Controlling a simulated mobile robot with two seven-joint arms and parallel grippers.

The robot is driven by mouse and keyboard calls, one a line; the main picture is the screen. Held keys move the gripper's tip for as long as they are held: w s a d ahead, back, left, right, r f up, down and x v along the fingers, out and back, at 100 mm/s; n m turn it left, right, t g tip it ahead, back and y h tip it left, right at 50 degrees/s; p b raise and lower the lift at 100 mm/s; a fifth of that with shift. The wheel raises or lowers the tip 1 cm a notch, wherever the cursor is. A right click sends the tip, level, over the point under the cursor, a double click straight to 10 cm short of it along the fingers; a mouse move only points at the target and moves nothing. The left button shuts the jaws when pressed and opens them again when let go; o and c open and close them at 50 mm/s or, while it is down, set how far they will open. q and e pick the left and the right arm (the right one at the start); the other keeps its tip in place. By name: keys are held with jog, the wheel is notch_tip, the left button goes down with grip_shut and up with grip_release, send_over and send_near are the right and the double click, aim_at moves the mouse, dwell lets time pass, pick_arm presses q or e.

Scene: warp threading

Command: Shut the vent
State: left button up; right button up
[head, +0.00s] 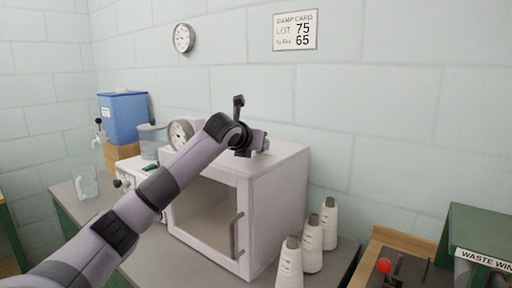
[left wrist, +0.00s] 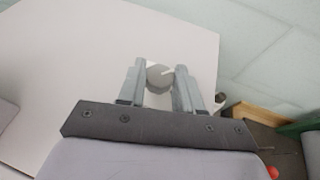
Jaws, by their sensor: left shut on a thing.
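The vent knob (left wrist: 160,77) is a round grey cap with a white pointer mark, on the white top of the cabinet. In the left wrist view it sits between the two fingers of my left gripper (left wrist: 161,85), which is shut on it. The pointer slants up to the right in that view. In the head view my left gripper (head: 258,143) is over the back part of the white cabinet (head: 274,205), and the arm and hand mostly hide the knob. The cabinet's glass door is closed. My right gripper is in neither view.
Several white yarn cones (head: 312,243) stand right of the cabinet. A round dial gauge (head: 180,134) and a blue box (head: 124,118) are on the left. A card (head: 295,30) on the wall reads LOT 75 and 65. A green waste winder (head: 482,240) is at the right.

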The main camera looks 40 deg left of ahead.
pick_arm(q)
jog(key=n+g+y+b, duration=0.1)
jog(key=n+y, duration=0.1)
jog(key=n+g+y+b, duration=0.1)
jog(key=n+y+b, duration=0.1)
jog(key=n+g+y+b, duration=0.1)
jog(key=n+g+b, duration=0.1)
jog(key=shift+w+d+y, duration=0.2)
jog(key=shift+d+y, duration=0.15)
jog(key=shift+y, duration=0.05)
jog(key=shift+n+g+y+b, duration=0.3)
jog(key=shift+n+g+y, duration=0.1)
jog(key=shift+n+g, duration=0.35)
jog(key=shift+w+n+g, duration=0.1)
jog(key=shift+n+g, duration=0.15)
jog(key=shift+f+n+g+y, duration=0.1)
jog(key=shift+n+g+y, duration=0.2)
jog(key=shift+g+y, duration=0.1)
jog(key=o, duration=1)
jog(key=shift+o, duration=0.2)
jog(key=shift+d, duration=0.1)
